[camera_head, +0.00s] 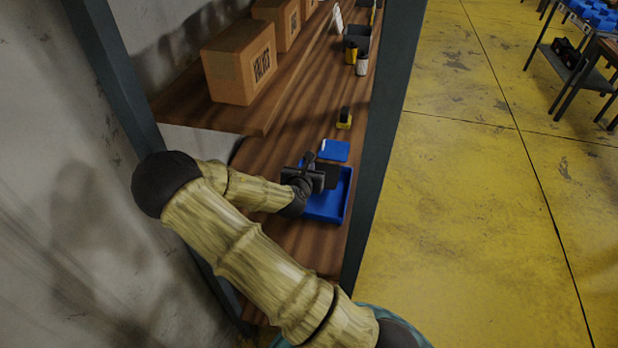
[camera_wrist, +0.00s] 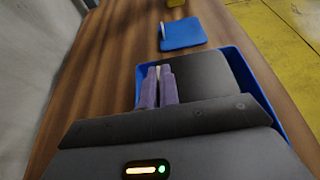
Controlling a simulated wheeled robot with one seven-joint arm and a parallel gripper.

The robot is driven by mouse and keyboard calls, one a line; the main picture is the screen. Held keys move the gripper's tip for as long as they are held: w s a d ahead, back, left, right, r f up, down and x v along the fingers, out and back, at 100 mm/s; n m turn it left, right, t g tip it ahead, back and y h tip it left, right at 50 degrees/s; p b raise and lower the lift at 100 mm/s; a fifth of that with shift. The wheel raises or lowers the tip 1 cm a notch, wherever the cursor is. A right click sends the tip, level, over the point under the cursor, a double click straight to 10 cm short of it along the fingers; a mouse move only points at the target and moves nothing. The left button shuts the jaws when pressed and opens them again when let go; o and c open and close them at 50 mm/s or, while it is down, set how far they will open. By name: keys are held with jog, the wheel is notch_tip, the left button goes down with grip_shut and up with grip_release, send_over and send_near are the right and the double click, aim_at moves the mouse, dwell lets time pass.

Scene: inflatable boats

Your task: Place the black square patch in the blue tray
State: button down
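The blue tray (camera_head: 326,213) sits on the wooden shelf; its rim also shows in the wrist view (camera_wrist: 262,85). The black square patch (camera_head: 330,176) is over or in the far part of the tray, right beside my gripper (camera_head: 308,162). In the wrist view the patch (camera_wrist: 205,75) extends right from my purple-grey fingers (camera_wrist: 158,72). The fingers are close together with a narrow gap, above the tray's left part. The right finger covers the patch's near left edge, so I cannot tell whether the patch is gripped or resting. My gripper body hides the tray's near part.
A flat blue piece (camera_head: 334,150) with a white mark lies just beyond the tray. A yellow-and-black item (camera_head: 344,118) stands farther back, then several containers. A cardboard box (camera_head: 239,62) is on the left ledge. A grey shelf post (camera_head: 382,130) rises close on the right.

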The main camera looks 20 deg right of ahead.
jog(key=shift+f, duration=1.85)
jog(key=shift+f, duration=0.15)
jog(key=c, duration=1.6)
grip_release()
jog(key=shift+c, duration=0.2)
jog(key=shift+r, duration=0.2)
jog(key=b+v, duration=0.1)
jog(key=v, duration=1.1)
jog(key=shift+a+f, duration=0.1)
